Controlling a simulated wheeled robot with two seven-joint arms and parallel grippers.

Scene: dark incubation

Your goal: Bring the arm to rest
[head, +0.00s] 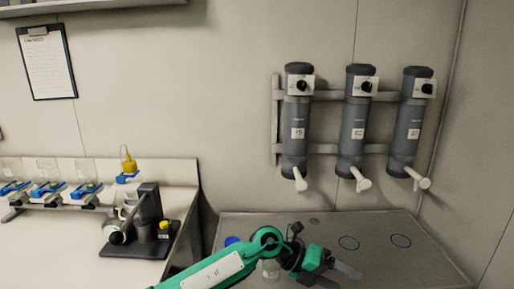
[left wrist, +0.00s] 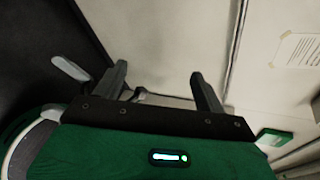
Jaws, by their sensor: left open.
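My left arm, green with a white panel, reaches in from the bottom of the head view over the grey bench (head: 370,222). Its gripper (head: 345,268) is at the lower right of the arm, above or in front of the bench top. In the left wrist view the two dark fingers (left wrist: 160,82) stand apart with nothing between them, facing a pale wall. My right gripper is in neither view.
Three grey dispensers (head: 352,122) with white spouts hang on the wall above the bench. A clear vessel (head: 270,272) and a blue item (head: 232,240) are close by the arm. At left, a white counter (head: 185,172) carries a dark stand (head: 150,200) and several blue holders.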

